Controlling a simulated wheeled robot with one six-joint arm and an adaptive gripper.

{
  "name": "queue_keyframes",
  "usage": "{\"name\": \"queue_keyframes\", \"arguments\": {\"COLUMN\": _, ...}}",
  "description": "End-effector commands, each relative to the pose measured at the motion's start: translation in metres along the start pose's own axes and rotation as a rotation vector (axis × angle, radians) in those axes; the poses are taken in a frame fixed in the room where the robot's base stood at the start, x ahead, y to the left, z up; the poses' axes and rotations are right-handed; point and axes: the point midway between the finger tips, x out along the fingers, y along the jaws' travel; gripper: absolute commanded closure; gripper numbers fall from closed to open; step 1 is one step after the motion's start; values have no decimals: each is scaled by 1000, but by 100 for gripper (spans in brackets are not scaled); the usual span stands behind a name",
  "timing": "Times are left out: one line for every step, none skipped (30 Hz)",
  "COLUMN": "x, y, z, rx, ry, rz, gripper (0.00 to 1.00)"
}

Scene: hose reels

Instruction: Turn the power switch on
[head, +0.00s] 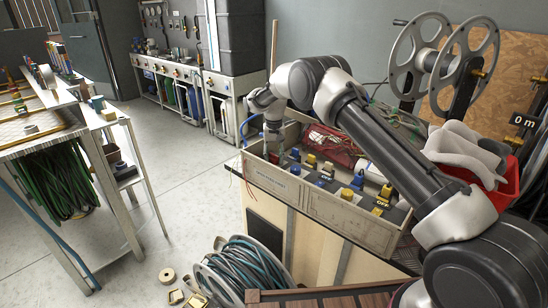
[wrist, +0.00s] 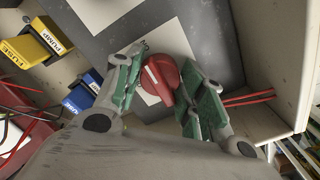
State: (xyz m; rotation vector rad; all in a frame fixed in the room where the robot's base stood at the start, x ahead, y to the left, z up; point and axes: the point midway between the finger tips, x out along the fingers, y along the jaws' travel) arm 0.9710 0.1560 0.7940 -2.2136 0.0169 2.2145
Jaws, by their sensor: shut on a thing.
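A red rotary switch knob (wrist: 163,78) sits on a white plate on a grey panel (wrist: 210,35) in the wrist view. In the head view my gripper (head: 273,138) reaches down into the left end of a grey open box (head: 290,188) on a wooden cabinet. The knob is hidden there.
Yellow (wrist: 38,42) and blue (wrist: 84,92) labelled blocks, reading PUMP and FUSE in part, lie left of the knob. The box wall (wrist: 285,60) is close on the right, with red wires near it. A hose reel (head: 440,55) stands behind the box.

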Motion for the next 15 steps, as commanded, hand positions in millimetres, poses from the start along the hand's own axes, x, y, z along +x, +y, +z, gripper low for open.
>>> {"name": "queue_keyframes", "arguments": {"x": 0, "y": 0, "z": 0, "rx": 3, "ry": 1, "rz": -1, "gripper": 84}}
{"name": "queue_keyframes", "arguments": {"x": 0, "y": 0, "z": 0, "rx": 3, "ry": 1, "rz": -1, "gripper": 84}}
{"name": "queue_keyframes", "arguments": {"x": 0, "y": 0, "z": 0, "rx": 3, "ry": 1, "rz": -1, "gripper": 84}}
{"name": "queue_keyframes", "arguments": {"x": 0, "y": 0, "z": 0, "rx": 3, "ry": 1, "rz": -1, "gripper": 84}}
{"name": "queue_keyframes", "arguments": {"x": 0, "y": 0, "z": 0, "rx": 3, "ry": 1, "rz": -1, "gripper": 84}}
{"name": "queue_keyframes", "arguments": {"x": -1, "y": 0, "z": 0, "rx": 3, "ry": 1, "rz": -1, "gripper": 84}}
{"name": "queue_keyframes", "arguments": {"x": -1, "y": 0, "z": 0, "rx": 3, "ry": 1, "rz": -1, "gripper": 84}}
{"name": "queue_keyframes", "arguments": {"x": -1, "y": 0, "z": 0, "rx": 3, "ry": 1, "rz": -1, "gripper": 84}}
{"name": "queue_keyframes", "arguments": {"x": -1, "y": 0, "z": 0, "rx": 3, "ry": 1, "rz": -1, "gripper": 59}}
{"name": "queue_keyframes", "arguments": {"x": -1, "y": 0, "z": 0, "rx": 3, "ry": 1, "rz": -1, "gripper": 53}}
{"name": "queue_keyframes", "arguments": {"x": -1, "y": 0, "z": 0, "rx": 2, "ry": 1, "rz": -1, "gripper": 48}}
{"name": "queue_keyframes", "arguments": {"x": -1, "y": 0, "z": 0, "rx": 2, "ry": 1, "rz": -1, "gripper": 42}}
{"name": "queue_keyframes", "arguments": {"x": 0, "y": 0, "z": 0, "rx": 2, "ry": 1, "rz": -1, "gripper": 42}}
{"name": "queue_keyframes", "arguments": {"x": 0, "y": 0, "z": 0, "rx": 2, "ry": 1, "rz": -1, "gripper": 42}}
{"name": "queue_keyframes", "arguments": {"x": 0, "y": 0, "z": 0, "rx": 1, "ry": 1, "rz": -1, "gripper": 42}}
